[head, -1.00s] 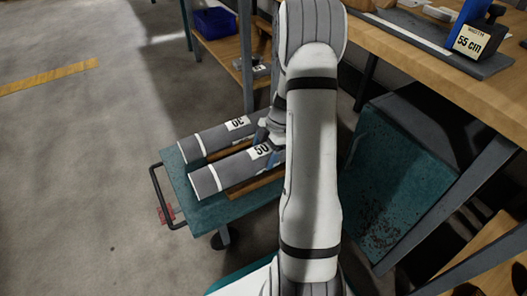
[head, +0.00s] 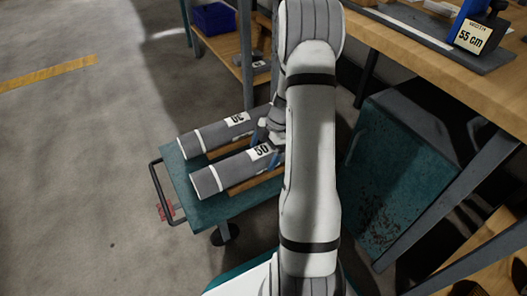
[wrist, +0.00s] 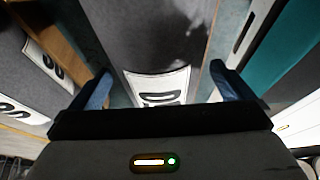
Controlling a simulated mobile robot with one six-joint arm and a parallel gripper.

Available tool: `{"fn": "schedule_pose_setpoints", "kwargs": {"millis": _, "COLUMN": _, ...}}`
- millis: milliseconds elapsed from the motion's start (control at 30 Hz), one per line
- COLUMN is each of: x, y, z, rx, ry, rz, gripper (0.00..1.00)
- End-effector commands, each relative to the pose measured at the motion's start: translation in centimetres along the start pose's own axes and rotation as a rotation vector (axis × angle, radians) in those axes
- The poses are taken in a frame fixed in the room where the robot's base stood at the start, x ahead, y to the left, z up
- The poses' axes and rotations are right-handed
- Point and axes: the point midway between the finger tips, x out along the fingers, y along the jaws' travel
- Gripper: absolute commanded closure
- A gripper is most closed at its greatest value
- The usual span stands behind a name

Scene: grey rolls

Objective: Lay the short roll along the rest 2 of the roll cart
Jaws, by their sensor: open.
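Two grey rolls with white bands lie side by side on the teal roll cart (head: 212,212) in the head view. The nearer roll (head: 225,171) has a label reading 50. The farther roll (head: 212,136) has a label that is hard to read. Wooden rests (head: 250,185) show beside them; I cannot tell which is rest 2, nor which roll is the short one. My gripper (wrist: 163,88) is open, its blue fingertips either side of a labelled grey roll (wrist: 150,35) in the wrist view. The arm hides the rolls' right ends in the head view.
A wooden workbench (head: 420,45) with a blue device and a 55 cm sign stands at upper right. A teal cabinet (head: 395,165) stands below it. A low shelf holds a blue bin (head: 214,18). The floor at left is clear.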

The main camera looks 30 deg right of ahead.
Motion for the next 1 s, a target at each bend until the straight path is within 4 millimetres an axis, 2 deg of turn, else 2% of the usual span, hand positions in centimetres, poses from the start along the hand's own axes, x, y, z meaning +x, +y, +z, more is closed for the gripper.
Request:
{"fn": "schedule_pose_setpoints", "kwargs": {"millis": 133, "x": -1.3, "y": 0.1, "z": -0.1, "rx": -0.002, "ry": -0.001, "rz": 0.001, "gripper": 0.00}}
{"fn": "schedule_pose_setpoints", "kwargs": {"millis": 300, "x": -4.5, "y": 0.1, "z": -0.2, "rx": -0.001, "ry": -0.001, "rz": 0.003, "gripper": 0.00}}
{"fn": "schedule_pose_setpoints", "kwargs": {"millis": 500, "x": -7.2, "y": 0.1, "z": -0.1, "rx": 0.000, "ry": -0.001, "rz": 0.002, "gripper": 0.00}}
{"fn": "schedule_pose_setpoints", "kwargs": {"millis": 633, "x": -7.8, "y": 0.1, "z": -0.1, "rx": 0.000, "ry": -0.001, "rz": 0.001, "gripper": 0.00}}
{"fn": "schedule_pose_setpoints", "kwargs": {"millis": 1000, "x": -7.8, "y": 0.1, "z": 0.0, "rx": -0.001, "ry": 0.000, "rz": 0.001, "gripper": 0.00}}
